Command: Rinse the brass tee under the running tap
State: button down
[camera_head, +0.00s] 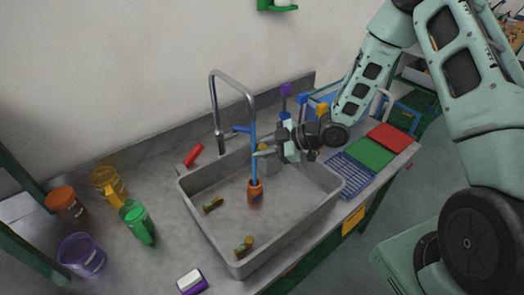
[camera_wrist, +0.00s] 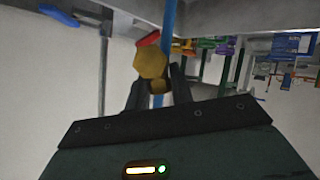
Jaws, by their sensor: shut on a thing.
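My gripper (camera_head: 264,153) reaches over the sink (camera_head: 222,236) from the right. In the wrist view its dark fingers (camera_wrist: 155,88) are shut on the yellow brass tee (camera_wrist: 150,62). A red patch shows at the tee's upper edge; I cannot tell whether it belongs to the tee. The tall grey tap (camera_head: 212,98) arches over the sink. A blue water stream (camera_head: 253,133) falls from its spout past my fingertips. In the wrist view the stream (camera_wrist: 170,15) lines up with the tee and shows above and below it. Whether water touches the tee is unclear.
An orange-brown piece (camera_head: 255,193) stands in the sink under the stream. Two brass-coloured pieces (camera_head: 213,204) (camera_head: 244,246) lie on the sink floor. Orange, yellow, green and purple containers (camera_head: 82,254) stand left. Blue, green and red mats (camera_head: 370,153) lie right.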

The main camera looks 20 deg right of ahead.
jog(key=shift+w+d, duration=0.2)
jog(key=shift+d, duration=0.2)
jog(key=shift+s+a, duration=0.1)
jog(key=shift+a, duration=0.1)
jog(key=shift+s+a, duration=0.15)
jog(key=shift+a, duration=0.2)
jog(key=shift+d, duration=0.1)
jog(key=shift+w+d, duration=0.25)
jog(key=shift+d, duration=0.2)
jog(key=shift+a, duration=0.15)
jog(key=shift+s+a+b, duration=0.25)
jog(key=shift+a+b, duration=0.1)
jog(key=shift+a, duration=0.05)
dwell(0.4)
